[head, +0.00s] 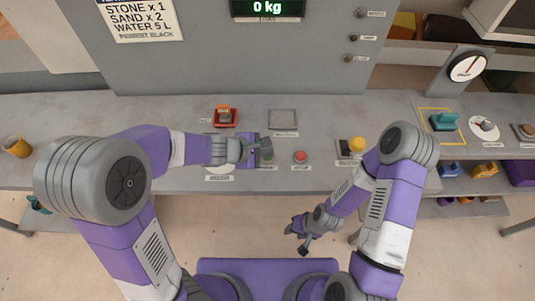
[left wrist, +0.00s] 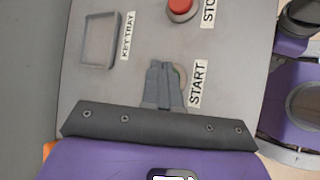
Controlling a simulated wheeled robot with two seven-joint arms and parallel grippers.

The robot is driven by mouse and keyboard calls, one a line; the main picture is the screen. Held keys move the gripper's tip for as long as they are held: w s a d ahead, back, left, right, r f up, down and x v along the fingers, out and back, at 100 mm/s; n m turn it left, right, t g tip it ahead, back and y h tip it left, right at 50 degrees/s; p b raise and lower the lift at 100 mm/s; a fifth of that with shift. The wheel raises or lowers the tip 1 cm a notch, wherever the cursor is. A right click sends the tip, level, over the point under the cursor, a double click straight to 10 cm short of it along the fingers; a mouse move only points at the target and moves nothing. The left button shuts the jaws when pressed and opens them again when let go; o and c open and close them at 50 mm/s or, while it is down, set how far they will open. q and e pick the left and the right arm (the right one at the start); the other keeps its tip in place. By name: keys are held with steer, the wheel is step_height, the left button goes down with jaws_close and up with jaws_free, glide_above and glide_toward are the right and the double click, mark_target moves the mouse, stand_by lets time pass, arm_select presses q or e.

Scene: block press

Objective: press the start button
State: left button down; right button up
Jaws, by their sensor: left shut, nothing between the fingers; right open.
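The start button (left wrist: 182,73) is mostly hidden in the left wrist view; only a pale round edge shows beside my fingers, next to the START label (left wrist: 197,84). My left gripper (head: 264,147) is shut and empty, over the grey counter at the start button. It also shows in the left wrist view (left wrist: 163,66), with its fingertips overlapping the button. I cannot tell whether they touch it. My right gripper (head: 298,237) is open and empty, in front of the counter's near edge.
The red stop button (head: 300,157) sits just right of the start button. An empty key tray (head: 283,118) and a red-based device (head: 225,116) lie behind. A yellow knob (head: 357,144) stands farther right. The display (head: 267,8) reads 0 kg.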

arm_select(q)
steer(key=shift+f+b, duration=0.35)
stand_by(0.3)
steer(key=shift+r, duration=0.1)
steer(key=shift+r+p, duration=0.8)
step_height(320, 180, up, 5)
steer(key=p, duration=0.4)
steer(key=shift+r, duration=0.1)
stand_by(0.8)
